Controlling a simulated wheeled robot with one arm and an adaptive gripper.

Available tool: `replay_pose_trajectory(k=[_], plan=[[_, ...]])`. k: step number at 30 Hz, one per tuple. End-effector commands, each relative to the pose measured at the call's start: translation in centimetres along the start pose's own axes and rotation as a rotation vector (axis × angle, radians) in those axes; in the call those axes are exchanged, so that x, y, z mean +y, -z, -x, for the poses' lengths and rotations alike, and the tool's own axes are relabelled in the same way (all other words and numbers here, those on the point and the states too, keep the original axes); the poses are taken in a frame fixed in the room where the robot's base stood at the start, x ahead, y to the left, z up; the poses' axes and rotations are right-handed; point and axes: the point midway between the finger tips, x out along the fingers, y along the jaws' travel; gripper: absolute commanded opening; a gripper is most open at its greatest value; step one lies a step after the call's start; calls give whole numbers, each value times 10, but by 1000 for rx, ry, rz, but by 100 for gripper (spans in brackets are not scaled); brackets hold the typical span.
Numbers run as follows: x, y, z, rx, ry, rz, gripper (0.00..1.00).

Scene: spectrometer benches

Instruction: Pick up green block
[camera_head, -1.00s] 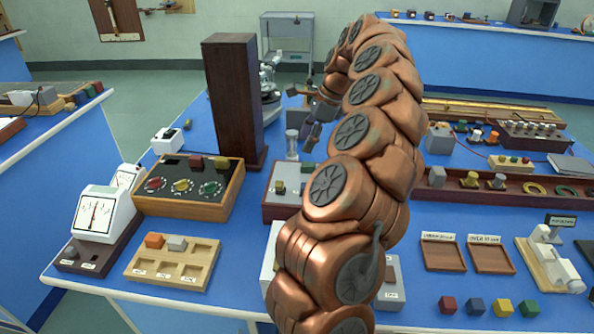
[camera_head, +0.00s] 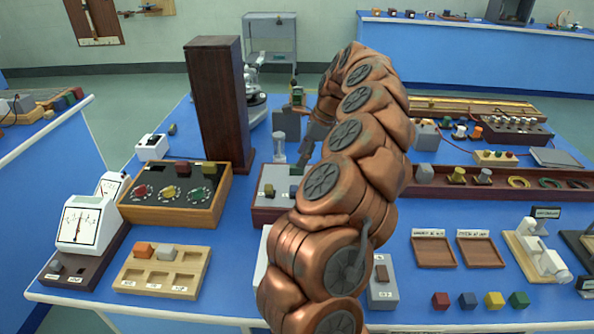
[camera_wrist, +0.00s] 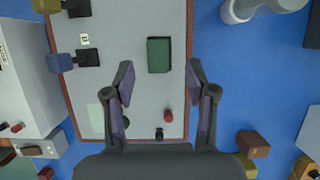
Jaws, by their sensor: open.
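A dark green block (camera_wrist: 159,55) rests on a grey panel (camera_wrist: 110,25) with a reddish-brown wooden rim, in the wrist view. My gripper (camera_wrist: 159,76) is open and empty above the panel. Its two fingers spread to either side of the block's column, with the block slightly beyond the tips. In the head view my gripper (camera_head: 309,148) is small and partly covered by my arm, above a wood-rimmed panel box (camera_head: 268,206) that is partly hidden. Another green block (camera_head: 519,299) stands at the bench's front right, far from my gripper.
Red (camera_head: 440,300), blue (camera_head: 468,300) and yellow (camera_head: 493,300) blocks stand in a row at the front right. A tall dark wooden box (camera_head: 218,105) rises left of my gripper.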

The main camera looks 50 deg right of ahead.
Motion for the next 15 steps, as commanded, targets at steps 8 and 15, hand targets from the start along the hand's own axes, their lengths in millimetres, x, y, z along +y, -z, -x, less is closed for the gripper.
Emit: replay_pose_trajectory(k=[8,15], plan=[[2,-1,-32,0,-2,-1,56],[2,0,-37,-1,-1,-1,56]])
